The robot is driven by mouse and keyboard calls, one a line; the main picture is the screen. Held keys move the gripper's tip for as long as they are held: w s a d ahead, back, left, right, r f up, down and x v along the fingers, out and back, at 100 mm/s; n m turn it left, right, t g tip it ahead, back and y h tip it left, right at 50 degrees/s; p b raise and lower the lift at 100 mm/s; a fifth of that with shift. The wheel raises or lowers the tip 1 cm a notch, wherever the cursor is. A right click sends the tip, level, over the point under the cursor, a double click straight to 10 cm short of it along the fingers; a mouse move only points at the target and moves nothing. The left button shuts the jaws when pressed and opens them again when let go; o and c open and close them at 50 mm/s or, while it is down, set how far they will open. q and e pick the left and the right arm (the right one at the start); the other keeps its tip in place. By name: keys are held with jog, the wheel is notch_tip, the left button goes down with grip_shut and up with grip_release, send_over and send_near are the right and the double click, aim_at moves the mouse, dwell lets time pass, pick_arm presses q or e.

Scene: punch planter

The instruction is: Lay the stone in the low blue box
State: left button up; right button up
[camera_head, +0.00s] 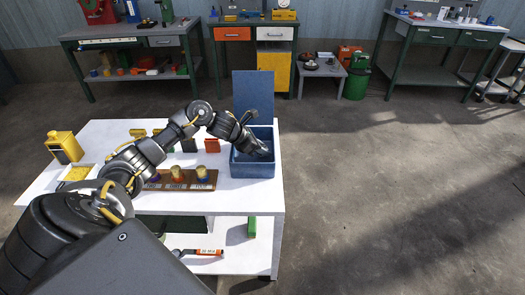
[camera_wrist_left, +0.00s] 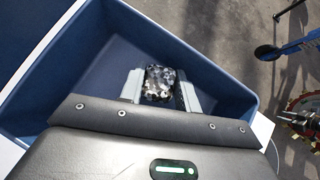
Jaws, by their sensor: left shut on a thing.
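The blue box (camera_head: 252,169) stands at the right end of the white table, with its tall blue lid (camera_head: 253,93) upright behind it. In the left wrist view the box (camera_wrist_left: 62,68) fills much of the picture, with its walls around the fingers. My left gripper (camera_head: 262,152) reaches down into the box opening. Its fingers (camera_wrist_left: 160,86) are shut on the stone (camera_wrist_left: 160,82), a speckled black, grey and white lump. The stone appears over the box floor; I cannot tell whether it touches it. In the head view the stone is hidden. My right gripper is not in view.
On the white table (camera_head: 105,133) stand a wooden rack (camera_head: 205,182) with several coloured pieces, a yellow container (camera_head: 64,147) and a tray (camera_head: 77,173) of yellow bits. Benches stand along the back wall. The floor right of the table is clear.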

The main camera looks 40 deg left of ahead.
pick_arm(q)
jog(key=shift+f, duration=0.55)
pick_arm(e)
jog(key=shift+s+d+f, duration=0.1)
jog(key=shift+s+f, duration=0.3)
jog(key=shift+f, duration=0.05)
pick_arm(q)
jog(key=shift+f, duration=0.1)
jog(key=o, duration=0.7)
jog(key=shift+o, duration=0.2)
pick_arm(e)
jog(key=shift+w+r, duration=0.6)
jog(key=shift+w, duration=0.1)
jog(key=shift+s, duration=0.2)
